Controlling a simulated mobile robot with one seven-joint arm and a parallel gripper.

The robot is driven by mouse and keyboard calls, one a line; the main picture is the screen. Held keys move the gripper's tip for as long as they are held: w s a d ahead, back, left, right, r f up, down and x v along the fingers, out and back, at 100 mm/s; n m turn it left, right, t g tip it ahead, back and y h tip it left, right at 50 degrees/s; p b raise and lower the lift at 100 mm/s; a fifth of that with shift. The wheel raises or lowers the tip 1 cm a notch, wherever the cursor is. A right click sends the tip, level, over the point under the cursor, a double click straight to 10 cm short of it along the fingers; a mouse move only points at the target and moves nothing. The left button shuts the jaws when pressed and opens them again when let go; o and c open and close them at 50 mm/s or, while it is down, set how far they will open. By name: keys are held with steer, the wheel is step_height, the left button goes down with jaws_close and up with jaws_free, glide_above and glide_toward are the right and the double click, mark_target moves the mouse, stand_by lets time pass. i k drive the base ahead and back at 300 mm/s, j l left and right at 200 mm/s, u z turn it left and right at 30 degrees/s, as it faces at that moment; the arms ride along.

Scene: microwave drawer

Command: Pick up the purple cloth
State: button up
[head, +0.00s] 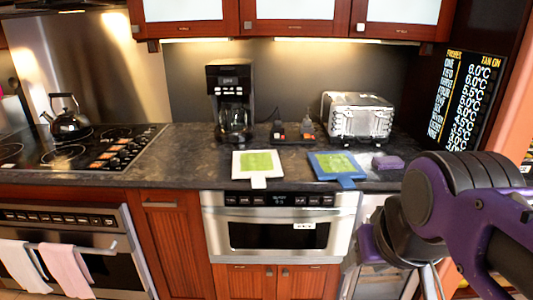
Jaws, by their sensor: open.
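The purple cloth (387,162) is a small, folded-looking purple patch on the dark countertop, right of the blue board and in front of the toaster. My arm fills the lower right of the view. My gripper (430,281) is at the lower end of the arm, in front of and below the counter edge, and only partly shows. It is open and apart from the cloth. Its fingertips are hard to make out against the cabinet front.
A blue board (325,172) and a white board (241,169), each with a green patch, lie near the counter's front edge. A toaster (358,119), a coffee maker (231,95) and small shakers (307,127) stand behind. The microwave drawer (278,229) is below the counter, shut.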

mark_target(391, 162)
steer(key=z, duration=0.7)
